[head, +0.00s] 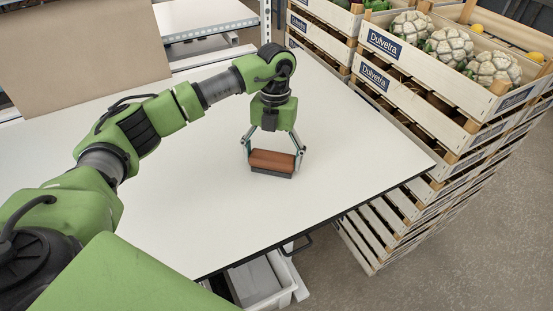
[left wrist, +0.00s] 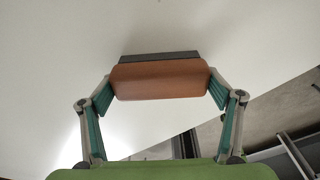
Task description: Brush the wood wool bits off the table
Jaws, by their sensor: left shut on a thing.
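My left gripper (head: 272,150) is shut on a brush (head: 271,158) with a reddish-brown wooden back and dark bristles. The fingers grip it by its two short ends. In the left wrist view the brush (left wrist: 159,81) sits between the teal-lined fingertips of the left gripper (left wrist: 160,85). The bristles point down at the white table (head: 215,222), near its right part; whether they touch the top cannot be told for sure. I can make out no wood wool bits on the visible table top; my left arm hides part of it. My right gripper is not in view.
Stacked wooden crates (head: 420,70) with cauliflowers (head: 449,45) on top stand close along the table's right edge. A brown board (head: 85,50) stands at the back left. A white bin (head: 262,280) is below the front edge. The table's right front is clear.

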